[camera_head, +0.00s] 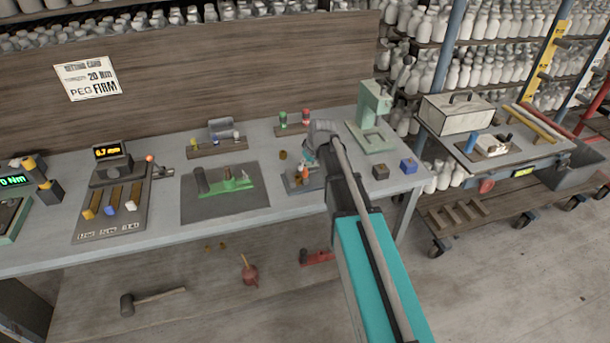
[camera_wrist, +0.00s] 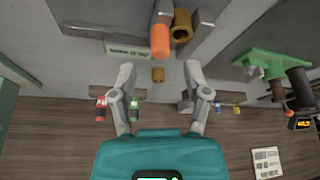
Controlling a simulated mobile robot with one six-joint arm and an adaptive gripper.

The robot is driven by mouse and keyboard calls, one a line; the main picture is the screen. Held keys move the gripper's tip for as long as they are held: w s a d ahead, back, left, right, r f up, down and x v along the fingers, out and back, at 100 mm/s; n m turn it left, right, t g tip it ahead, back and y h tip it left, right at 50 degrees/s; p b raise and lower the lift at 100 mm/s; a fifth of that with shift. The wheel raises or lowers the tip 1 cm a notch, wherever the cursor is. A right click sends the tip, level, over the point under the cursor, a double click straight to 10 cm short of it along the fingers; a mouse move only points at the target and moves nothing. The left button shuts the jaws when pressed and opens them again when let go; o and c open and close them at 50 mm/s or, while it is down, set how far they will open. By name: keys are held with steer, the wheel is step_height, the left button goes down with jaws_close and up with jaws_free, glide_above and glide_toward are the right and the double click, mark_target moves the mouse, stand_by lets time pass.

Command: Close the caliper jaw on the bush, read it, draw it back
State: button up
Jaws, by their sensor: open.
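My gripper (camera_wrist: 160,72) is open and empty, its two grey fingers spread apart. In the head view my gripper (camera_head: 305,165) is small and partly hidden by my arm, over the right part of the bench. Just past the fingertips in the wrist view, a grey block with an orange-tipped piece (camera_wrist: 159,38), which looks like the caliper jaw, stands beside a brass bush (camera_wrist: 182,24). I cannot tell whether they touch. The orange tip also shows in the head view (camera_head: 304,172). A smaller brass ring (camera_wrist: 158,75) appears between the fingers, apparently on the bench below.
A green fixture (camera_head: 232,184) lies on a dark mat to the left. A stand with a lit display (camera_head: 107,151) is further left. A card (camera_head: 88,78) hangs on the back panel.

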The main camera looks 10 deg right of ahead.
mark_target(305, 169)
steer(key=shift+b+x, duration=1.75)
steer(key=shift+x, duration=0.45)
jaws_close()
